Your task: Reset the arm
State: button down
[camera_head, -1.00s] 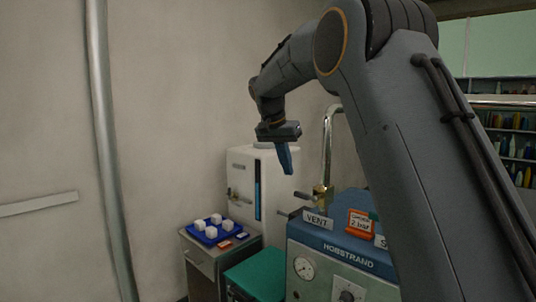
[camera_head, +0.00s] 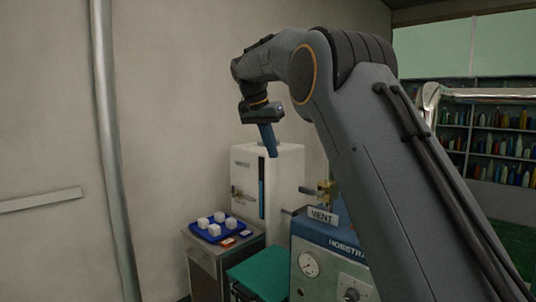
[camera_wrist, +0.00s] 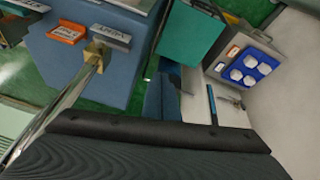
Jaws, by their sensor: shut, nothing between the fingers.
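My gripper (camera_head: 269,152) hangs at the end of my raised arm in the head view, its blue fingers pointing down and shut, with nothing seen between them. It appears in front of the top of the white cabinet (camera_head: 285,190) and apart from it. In the wrist view, blue finger parts (camera_wrist: 160,98) show behind my dark arm parts, and the tips cannot be made out clearly.
The blue machine (camera_head: 330,245), with its VENT label (camera_head: 322,216) and brass valve (camera_head: 326,189), stands below my arm. A blue tray (camera_head: 222,232) with several white blocks sits on a grey cabinet. A teal box (camera_head: 262,272) is between. Bottle shelves (camera_head: 505,145) stand far right.

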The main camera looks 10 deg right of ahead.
jog(key=s+d+f+n+y, duration=0.1)
jog(key=s+d+f+n, duration=0.2)
jog(key=s+f, duration=1.3)
jog(key=s+d+f+n+g+y+b, duration=0.1)
jog(key=s+d+f+n+y, duration=0.1)
jog(key=s+f, duration=1.5)
jog(key=s+d+n, duration=0.1)
jog(key=s+n, duration=0.1)
jog(key=s, duration=0.4)
jog(key=shift+d+f+n, duration=0.15)
jog(key=shift+n, duration=0.25)
jog(key=shift+s, duration=0.15)
